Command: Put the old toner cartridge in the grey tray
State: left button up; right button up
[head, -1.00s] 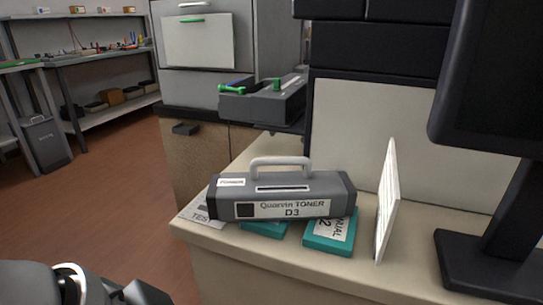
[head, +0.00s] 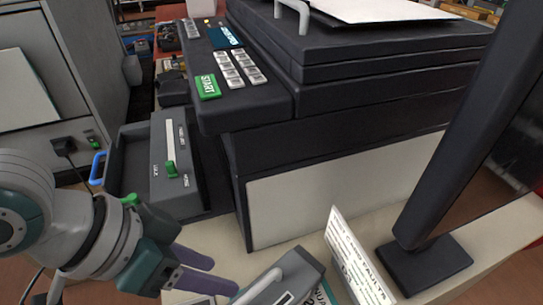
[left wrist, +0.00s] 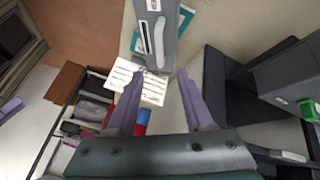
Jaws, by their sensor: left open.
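A grey toner cartridge (head: 280,280) with a light handle lies on the beige counter, cut off by the bottom edge of the head view. It also shows in the left wrist view (left wrist: 158,30), at the top. I cannot tell from its look now whether it is the old one. My left gripper (head: 218,274) is open and empty, its purple fingers pointing toward the cartridge's near end. In the left wrist view its fingertips (left wrist: 160,72) are apart, with the cartridge's end just beyond them. My right gripper is out of view.
A dark copier (head: 350,110) with a green START key fills the back. A dark grey open unit (head: 165,175) with a green slider juts from its left side.

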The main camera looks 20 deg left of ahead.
aim_at(254, 290)
pick_arm(q)
jog(key=x, duration=0.2)
jog(key=b+x, duration=0.1)
jog(key=x, duration=0.2)
jog(key=shift+s+d+r, duration=0.15)
jog(key=shift+d, duration=0.1)
jog(key=x, duration=0.2)
jog(key=b+x, duration=0.1)
jog(key=x, duration=0.1)
jog(key=shift+a+f+b, duration=0.3)
jog(key=shift+f, duration=0.05)
jog(key=shift+d+f, duration=0.2)
jog(key=shift+f, duration=0.1)
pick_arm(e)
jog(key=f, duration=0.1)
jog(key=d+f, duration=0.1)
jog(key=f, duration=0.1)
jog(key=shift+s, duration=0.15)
pick_arm(q)
grip_shut()
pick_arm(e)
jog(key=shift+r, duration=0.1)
pick_arm(q)
jog(key=shift+r, duration=0.1)
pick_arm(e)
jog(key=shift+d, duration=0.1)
